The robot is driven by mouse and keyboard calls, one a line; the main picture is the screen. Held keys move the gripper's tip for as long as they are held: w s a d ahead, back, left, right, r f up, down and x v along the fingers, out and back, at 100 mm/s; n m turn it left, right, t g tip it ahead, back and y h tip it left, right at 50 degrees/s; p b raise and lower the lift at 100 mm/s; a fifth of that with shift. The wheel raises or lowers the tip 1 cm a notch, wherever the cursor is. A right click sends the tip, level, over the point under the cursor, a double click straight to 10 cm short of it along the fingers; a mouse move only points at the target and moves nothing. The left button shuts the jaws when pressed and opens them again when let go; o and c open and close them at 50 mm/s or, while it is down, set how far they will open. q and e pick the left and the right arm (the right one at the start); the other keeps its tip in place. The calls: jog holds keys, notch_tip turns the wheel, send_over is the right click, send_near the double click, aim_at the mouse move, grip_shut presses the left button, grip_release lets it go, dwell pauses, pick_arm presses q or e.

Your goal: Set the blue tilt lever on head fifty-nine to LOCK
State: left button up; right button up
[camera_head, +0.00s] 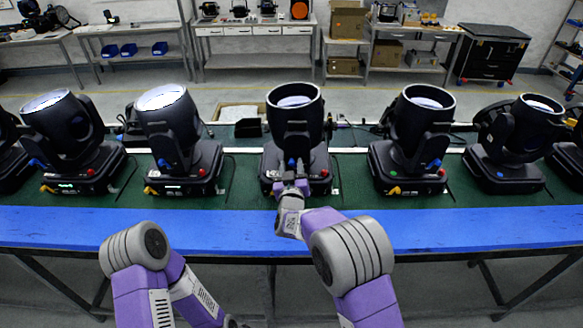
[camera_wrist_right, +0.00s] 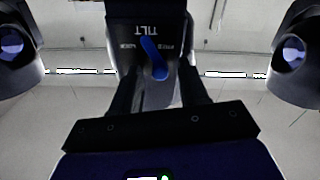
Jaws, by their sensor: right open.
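The middle moving head (camera_head: 293,110) stands on the bench, its lens facing up. Its number cannot be read. In the right wrist view its blue tilt lever (camera_wrist_right: 153,58) sits on a dark plate, below an upside-down TILT label. The lever's upper end leans slightly left, between two small words too blurred to read surely. My right gripper (camera_head: 290,186) is open at the front of this head, close to its base; contact cannot be told.
Similar heads stand close on both sides, the nearest being the left one (camera_head: 172,135) and the right one (camera_head: 415,135). The blue front edge (camera_head: 440,230) of the bench is clear. Shelves and a work table (camera_head: 255,40) are far behind.

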grip_shut()
jog(key=shift+d+f+m+b, duration=0.1)
jog(key=shift+m+b, duration=0.2)
jog(key=shift+b, duration=0.35)
jog(key=shift+d+m+b, duration=0.5)
jog(key=shift+m+b, duration=1.4)
jog(key=shift+b, duration=0.45)
jog(key=shift+d+m+b, duration=0.55)
jog(key=shift+m+b, duration=1.35)
jog(key=shift+b, duration=0.5)
jog(key=shift+d+m+b, duration=0.5)
jog(key=shift+m+b, duration=1.4)
jog(key=shift+b, duration=0.45)
